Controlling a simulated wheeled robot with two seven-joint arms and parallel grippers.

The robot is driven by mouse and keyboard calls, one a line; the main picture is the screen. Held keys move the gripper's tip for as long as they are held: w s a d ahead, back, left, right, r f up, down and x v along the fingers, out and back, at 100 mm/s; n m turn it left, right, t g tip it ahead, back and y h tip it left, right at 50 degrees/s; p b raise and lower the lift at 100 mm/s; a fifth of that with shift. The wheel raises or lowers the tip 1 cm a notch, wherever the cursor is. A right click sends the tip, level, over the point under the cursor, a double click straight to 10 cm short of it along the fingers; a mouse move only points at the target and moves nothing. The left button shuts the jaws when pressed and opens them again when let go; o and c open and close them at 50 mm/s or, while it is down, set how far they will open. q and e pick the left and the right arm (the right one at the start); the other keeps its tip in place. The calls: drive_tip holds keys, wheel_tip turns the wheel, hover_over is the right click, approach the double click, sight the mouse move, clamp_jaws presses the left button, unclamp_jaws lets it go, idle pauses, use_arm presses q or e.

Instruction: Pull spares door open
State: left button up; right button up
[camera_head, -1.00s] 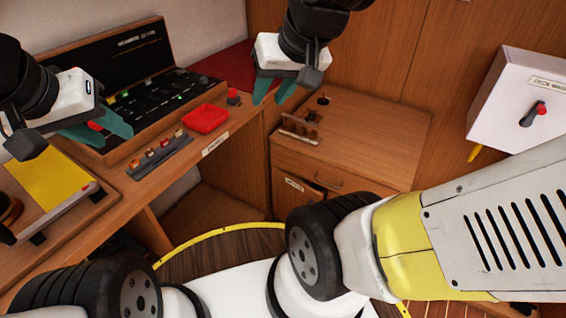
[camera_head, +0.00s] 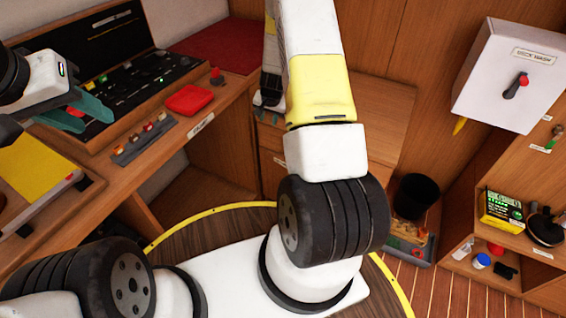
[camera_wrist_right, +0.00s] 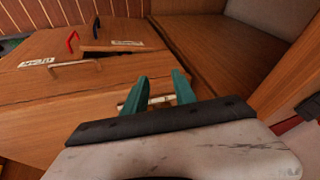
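The wooden cabinet (camera_head: 385,105) stands behind my right arm in the head view, which hides most of its front. In the right wrist view, its wooden front (camera_wrist_right: 60,105) carries a bar handle (camera_wrist_right: 75,66) beside a white label (camera_wrist_right: 36,62). A second label (camera_wrist_right: 127,43) sits by a dark gap farther off. I cannot read either label or tell which marks the spares door. My right gripper (camera_wrist_right: 159,88) is open close over the wood, with a pale bar or strip (camera_wrist_right: 130,101) at its fingertips; contact is unclear.
The desk holds a black panel case (camera_head: 110,75), a red tray (camera_head: 189,101) and a yellow pad (camera_head: 38,165). A white switch box (camera_head: 500,75) is on the wall. Open shelves (camera_head: 500,258) and a black bin (camera_head: 415,195) stand at right. Red (camera_wrist_right: 72,40) and black (camera_wrist_right: 97,27) handles show beyond the cabinet front.

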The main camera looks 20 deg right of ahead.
drive_tip(key=s+d+f+h, duration=0.1)
drive_tip(key=s+d+f, duration=0.1)
drive_tip(key=f, duration=1)
drive_tip(key=s+d+f+m+g+h, duration=0.1)
drive_tip(key=s+d+f, duration=0.2)
drive_tip(key=f, duration=1)
drive_tip(key=s+d+f+m+h, duration=0.1)
drive_tip(key=s+d+f, duration=0.2)
drive_tip(key=f, duration=1)
drive_tip(key=shift+d+g, duration=0.3)
drive_tip(key=shift+d, duration=0.4)
clamp_jaws()
